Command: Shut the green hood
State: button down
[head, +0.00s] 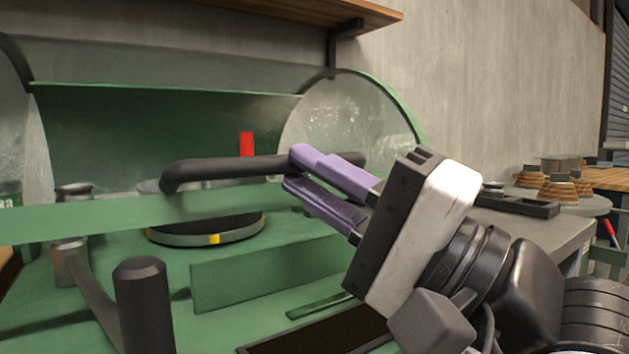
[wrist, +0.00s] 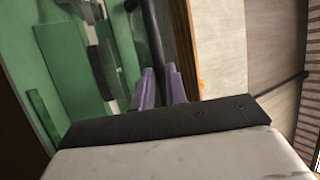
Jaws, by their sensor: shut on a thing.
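The green hood (head: 90,218) has a green front bar across the head view, with curved clear side panels behind it. The hood stands partly open, with a gap between its front bar and the green machine bed. A black handle (head: 220,168) runs along the front bar. My gripper (head: 293,168) has purple fingers, one above and one below the handle near its right end, and is shut on it. In the wrist view, the fingers (wrist: 160,74) meet the dark handle (wrist: 151,32). The exact contact is partly hidden by the fingers.
A round dark plate (head: 205,230) with a yellow mark sits under the hood. A black-topped lever (head: 143,300) stands at the front left. A red upright piece (head: 246,143) shows behind the handle. Stacked brown parts (head: 560,188) stand on a table at right.

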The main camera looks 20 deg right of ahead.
dwell(0.3)
jog(key=c, duration=1.4)
grip_release()
jog(key=shift+d, duration=0.1)
